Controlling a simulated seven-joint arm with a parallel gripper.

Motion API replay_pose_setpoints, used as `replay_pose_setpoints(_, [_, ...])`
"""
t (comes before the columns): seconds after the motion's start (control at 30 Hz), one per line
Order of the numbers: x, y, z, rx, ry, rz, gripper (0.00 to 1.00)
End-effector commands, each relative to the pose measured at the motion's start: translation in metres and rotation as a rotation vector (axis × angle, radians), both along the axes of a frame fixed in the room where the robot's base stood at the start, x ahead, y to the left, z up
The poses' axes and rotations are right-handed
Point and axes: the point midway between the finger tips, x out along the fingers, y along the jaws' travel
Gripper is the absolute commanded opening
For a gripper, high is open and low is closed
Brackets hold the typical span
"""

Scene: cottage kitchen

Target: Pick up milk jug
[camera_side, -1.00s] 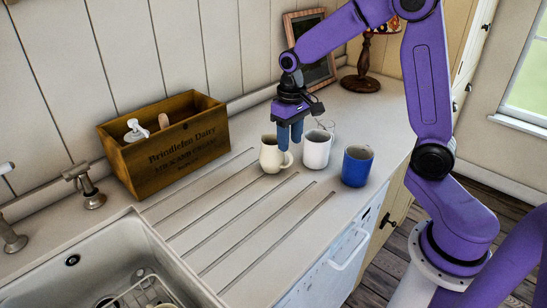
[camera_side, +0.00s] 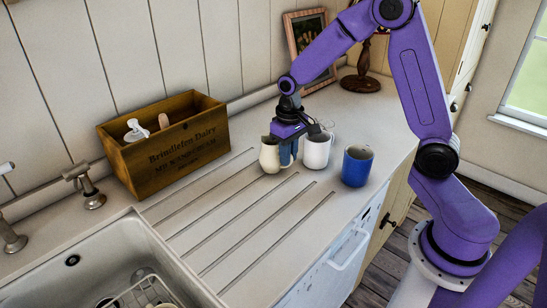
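The cream milk jug (camera_side: 269,156) stands upright on the counter, leftmost of three vessels in a row. My gripper (camera_side: 288,155) points down at the jug's right side, by its handle, lower than the rim. The fingers partly hide the handle. I cannot tell whether they are closed on it or only beside it. A white mug (camera_side: 317,151) stands close to the right of my fingers.
A blue mug (camera_side: 357,166) stands further right, near the counter's front edge. A wooden dairy crate (camera_side: 180,156) holding a few items stands behind left. The sink (camera_side: 95,250) is at the lower left. Grooved counter (camera_side: 225,215) in front of the jug is clear.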

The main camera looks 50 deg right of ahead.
Motion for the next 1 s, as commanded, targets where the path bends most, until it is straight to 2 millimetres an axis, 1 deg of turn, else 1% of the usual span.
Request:
replay_pose_setpoints(0.37, [0.001, 0.0, 0.002, 0.001, -0.003, 0.0, 0.0])
replay_pose_setpoints(0.57, [0.001, 0.0, 0.007, 0.001, -0.004, 0.0, 0.0])
replay_pose_setpoints(0.87, [0.002, 0.0, 0.031, 0.001, -0.007, 0.0, 0.0])
replay_pose_setpoints(1.0, [-0.008, 0.001, 0.043, 0.001, -0.005, 0.001, 0.0])
